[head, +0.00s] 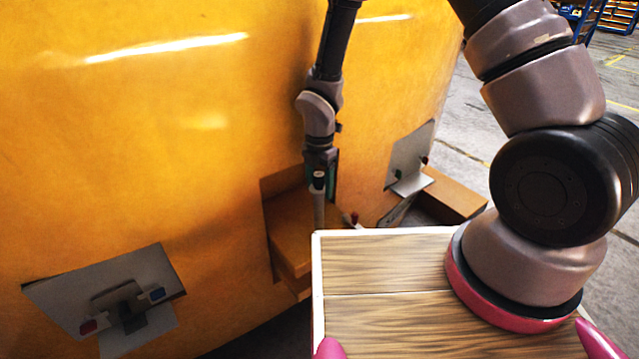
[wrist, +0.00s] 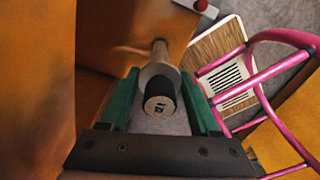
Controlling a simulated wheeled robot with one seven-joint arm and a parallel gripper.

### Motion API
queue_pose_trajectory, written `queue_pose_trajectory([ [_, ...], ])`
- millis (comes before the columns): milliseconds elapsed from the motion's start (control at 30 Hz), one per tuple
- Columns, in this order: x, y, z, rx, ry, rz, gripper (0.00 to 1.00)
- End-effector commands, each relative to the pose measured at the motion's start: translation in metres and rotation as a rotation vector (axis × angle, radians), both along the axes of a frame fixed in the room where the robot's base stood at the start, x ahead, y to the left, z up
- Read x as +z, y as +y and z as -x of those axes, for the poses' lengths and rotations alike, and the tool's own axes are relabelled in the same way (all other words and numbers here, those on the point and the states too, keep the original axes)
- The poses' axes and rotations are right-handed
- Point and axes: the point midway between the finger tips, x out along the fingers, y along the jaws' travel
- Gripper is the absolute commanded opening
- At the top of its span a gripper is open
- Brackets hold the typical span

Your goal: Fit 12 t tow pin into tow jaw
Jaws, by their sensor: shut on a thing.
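My gripper (head: 320,170) hangs in front of the yellow casting and is shut on the tow pin (head: 319,207). The pin is a pale shaft with a dark head, held roughly upright. In the wrist view, the pin's black-collared head (wrist: 160,103) carries a marking that looks like 12 and lies between the green fingers of my gripper (wrist: 162,92). An orange block in the casting's recess, which seems to be the tow jaw (head: 291,235), is just left of and behind the pin. The pin's lower end is hidden behind my wooden-topped base, so I cannot tell whether it touches the jaw.
The large yellow casting (head: 150,130) fills the left and middle. A grey plate with red and blue tags (head: 125,300) is at lower left. Another grey bracket (head: 408,165) and an orange block (head: 453,197) are right of the recess. Grey floor (head: 455,115) shows beyond.

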Motion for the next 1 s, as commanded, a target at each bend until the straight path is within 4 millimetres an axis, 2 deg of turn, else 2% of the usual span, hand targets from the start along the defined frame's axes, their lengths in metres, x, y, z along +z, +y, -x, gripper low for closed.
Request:
queue_pose_trajectory([
  [1000, -0.025, 0.0, -0.001, 0.001, -0.003, -0.002, 0.0],
])
